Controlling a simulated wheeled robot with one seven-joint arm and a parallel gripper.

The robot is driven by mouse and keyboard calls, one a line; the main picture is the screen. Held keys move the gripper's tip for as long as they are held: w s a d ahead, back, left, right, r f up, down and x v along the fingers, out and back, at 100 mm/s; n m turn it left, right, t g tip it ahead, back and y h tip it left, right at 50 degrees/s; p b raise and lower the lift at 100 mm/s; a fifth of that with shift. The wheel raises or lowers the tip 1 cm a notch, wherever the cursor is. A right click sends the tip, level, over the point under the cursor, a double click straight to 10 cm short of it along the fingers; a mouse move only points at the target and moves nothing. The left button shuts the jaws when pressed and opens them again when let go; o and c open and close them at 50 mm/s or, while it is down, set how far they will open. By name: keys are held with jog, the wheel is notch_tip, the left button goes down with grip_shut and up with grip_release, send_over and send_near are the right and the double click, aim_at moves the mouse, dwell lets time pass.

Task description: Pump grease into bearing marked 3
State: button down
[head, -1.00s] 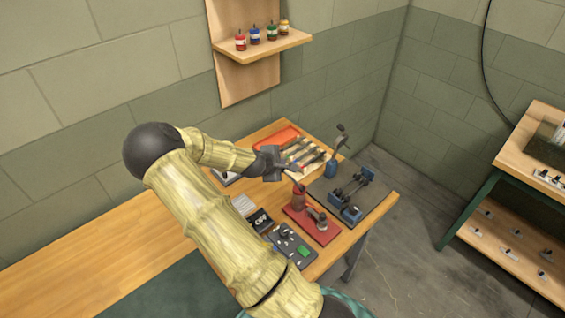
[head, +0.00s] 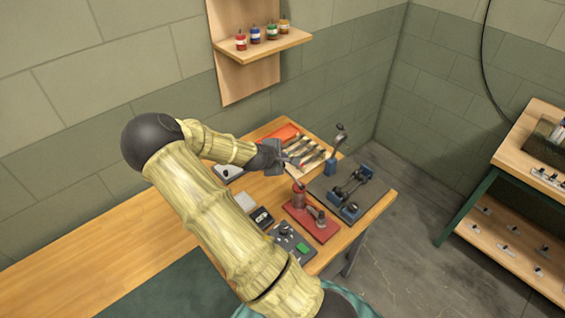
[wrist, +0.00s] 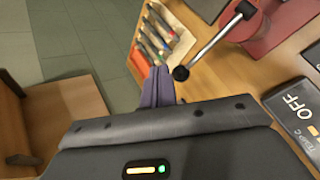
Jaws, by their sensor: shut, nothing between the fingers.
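My gripper (head: 288,160) is above the bench, beside the wooden rack, its fingers closed and empty. In the wrist view the purple fingers (wrist: 158,87) are together, near a black ball knob (wrist: 181,73) on a silver lever (wrist: 215,40); whether they touch cannot be told. The lever runs to a red device (wrist: 262,28). In the head view a red device (head: 298,202) stands on a red base (head: 322,234). A dark mat (head: 372,172) carries a shaft in blue bearing blocks (head: 350,211). No bearing number is readable.
The wooden rack (head: 318,150) holds several tools. A blue stand with a lever (head: 331,165) is beside it. Bare bench (head: 120,245) extends left.

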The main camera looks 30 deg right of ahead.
jog(key=r+p, duration=0.1)
jog(key=r, duration=0.1)
jog(key=s+r+p, duration=0.1)
jog(key=r, duration=0.1)
jog(key=shift+s+d+r+p, duration=0.1)
jog(key=shift+r+p, duration=0.1)
jog(key=shift+p, duration=0.2)
dwell(0.6)
jog(key=s+a+r+m+g+y+b, duration=0.1)
jog(key=s+a+r+m+y+b, duration=0.1)
jog(key=s+a, duration=0.7)
jog(key=s+a+r+m+y+b, duration=0.2)
jog(key=s+a+r+m+y, duration=0.2)
jog(key=a, duration=1.2)
jog(key=s+m+y, duration=0.2)
jog(key=s+m, duration=0.2)
jog(key=s, duration=0.1)
jog(key=shift+s+g+y+b, duration=0.35)
jog(key=shift+g+y+b, duration=0.05)
